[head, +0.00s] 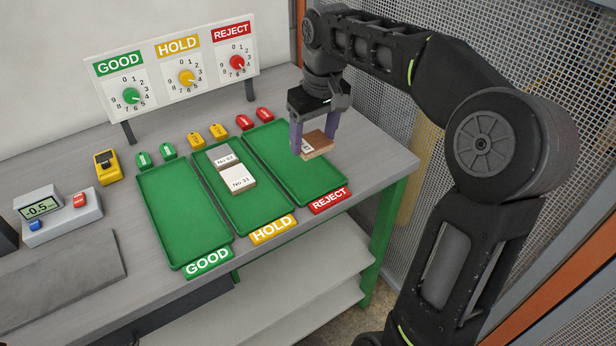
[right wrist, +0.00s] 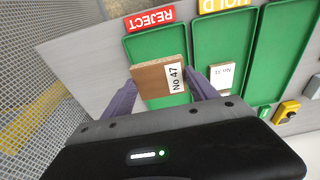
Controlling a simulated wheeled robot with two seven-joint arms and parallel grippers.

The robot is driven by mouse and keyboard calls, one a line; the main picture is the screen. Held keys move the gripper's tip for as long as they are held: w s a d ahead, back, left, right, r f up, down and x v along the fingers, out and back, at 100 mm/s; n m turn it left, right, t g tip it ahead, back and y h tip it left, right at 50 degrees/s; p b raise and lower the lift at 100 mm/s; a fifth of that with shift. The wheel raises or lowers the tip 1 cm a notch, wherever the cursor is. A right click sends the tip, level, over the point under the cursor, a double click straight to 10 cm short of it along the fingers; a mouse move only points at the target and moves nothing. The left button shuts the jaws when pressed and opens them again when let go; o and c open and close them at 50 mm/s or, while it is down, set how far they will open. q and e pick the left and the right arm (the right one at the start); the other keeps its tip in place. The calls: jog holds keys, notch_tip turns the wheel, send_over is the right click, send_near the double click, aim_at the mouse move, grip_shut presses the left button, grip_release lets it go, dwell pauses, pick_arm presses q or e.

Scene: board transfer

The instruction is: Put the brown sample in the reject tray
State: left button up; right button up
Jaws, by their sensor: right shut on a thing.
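The brown sample (head: 318,146) is a flat brown block with a white label. In the right wrist view the sample (right wrist: 158,80) shows its label "No 47". My right gripper (head: 314,138) is shut on it, one purple finger on each side. The sample is over the green reject tray (head: 275,150), which has a red REJECT sign at its front. I cannot tell whether the sample touches the tray floor. The reject tray also shows in the right wrist view (right wrist: 140,48), with no other sample seen in it. My left gripper is not in view.
The hold tray (head: 262,216) holds a grey block (head: 222,155) and a white block (head: 238,179). The good tray (head: 185,220) is empty. A dial board (head: 175,75) stands behind, and a scale (head: 60,217) is at the left. A mesh fence (head: 400,150) is close on the right.

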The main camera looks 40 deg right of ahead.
send_over(311, 181)
jog(key=shift+s+f, duration=0.15)
jog(key=shift+f, duration=1.45)
jog(key=shift+s+f, duration=0.1)
jog(key=shift+f, duration=1.5)
jog(key=shift+f, duration=1.85)
jog(key=shift+f, duration=0.15)
jog(key=o, duration=1.3)
jog(key=shift+o, duration=0.2)
jog(key=r, duration=0.4)
jog(key=s+r, duration=0.1)
jog(key=r, duration=0.7)
jog(key=shift+s+r, duration=0.1)
jog(key=shift+s, duration=0.3)
